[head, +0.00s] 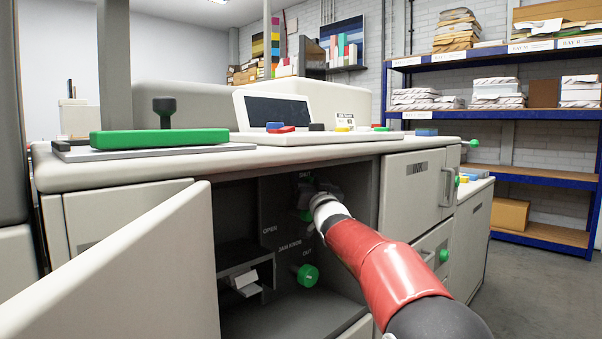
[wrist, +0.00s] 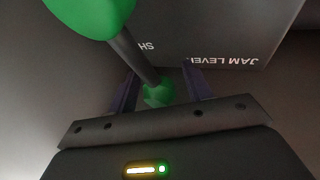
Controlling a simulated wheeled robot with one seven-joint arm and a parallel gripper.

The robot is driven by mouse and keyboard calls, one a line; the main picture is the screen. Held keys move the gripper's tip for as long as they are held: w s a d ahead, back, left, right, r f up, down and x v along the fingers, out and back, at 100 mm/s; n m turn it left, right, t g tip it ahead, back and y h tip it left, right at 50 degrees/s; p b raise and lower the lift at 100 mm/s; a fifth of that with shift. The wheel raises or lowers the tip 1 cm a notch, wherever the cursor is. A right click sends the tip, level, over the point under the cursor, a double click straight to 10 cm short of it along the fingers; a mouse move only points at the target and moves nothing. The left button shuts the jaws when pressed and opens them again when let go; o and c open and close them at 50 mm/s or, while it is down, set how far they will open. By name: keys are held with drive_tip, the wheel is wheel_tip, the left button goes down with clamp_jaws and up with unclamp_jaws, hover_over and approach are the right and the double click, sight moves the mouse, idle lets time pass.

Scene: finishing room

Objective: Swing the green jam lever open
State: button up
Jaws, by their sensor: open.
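The green jam lever (head: 304,214) is inside the open cabinet, mostly hidden behind my gripper (head: 322,194) in the head view. In the wrist view it has a large green end at top left, a dark rod (wrist: 134,56) and a smaller green end between the fingers. A "JAM LEVER" label shows upside down there. My gripper (wrist: 160,82) is open, with one dark finger on each side of the lever's lower part. I cannot tell whether either finger touches it. The "SHUT" marking is just above my gripper, and "OPEN" is lower left.
A green jam knob (head: 306,275) sits below, beside a slot with paper (head: 243,280). The cabinet door (head: 150,270) stands open at left. Blue shelving (head: 515,168) stands beyond open floor.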

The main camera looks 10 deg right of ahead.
clamp_jaws()
idle(0.3)
drive_tip(key=shift+a+f+b, duration=0.1)
drive_tip(key=shift+b, duration=0.2)
